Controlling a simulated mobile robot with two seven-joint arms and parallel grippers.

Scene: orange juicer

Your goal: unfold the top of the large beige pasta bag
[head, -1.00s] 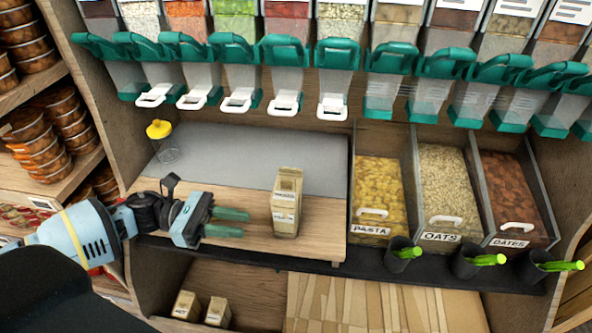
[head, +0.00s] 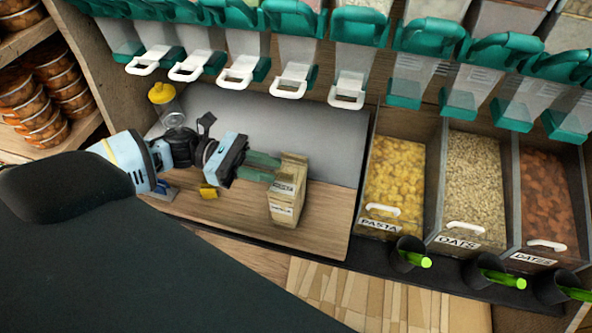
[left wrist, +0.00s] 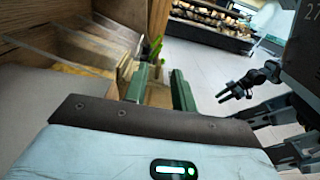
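The large beige pasta bag (head: 285,205) stands upright on the wooden counter, with small labels on its front. Its narrower top (head: 293,163) reaches up at the fingertips of my left gripper (head: 262,166). The green fingers come in from the left at the height of the bag's upper part. In the left wrist view the two fingers (left wrist: 162,92) stand apart, with a beige surface showing between them. I cannot tell whether they touch the bag. My right gripper is not in the head view; a dark claw-like hand (left wrist: 245,84) at the right of the wrist view may be it.
A yellow-lidded jar (head: 163,105) stands behind my left arm, and a small yellow item (head: 208,191) lies below it. Bins of pasta (head: 394,190), oats (head: 474,175) and dates (head: 548,190) are to the right. Dispensers with white handles (head: 292,86) hang above.

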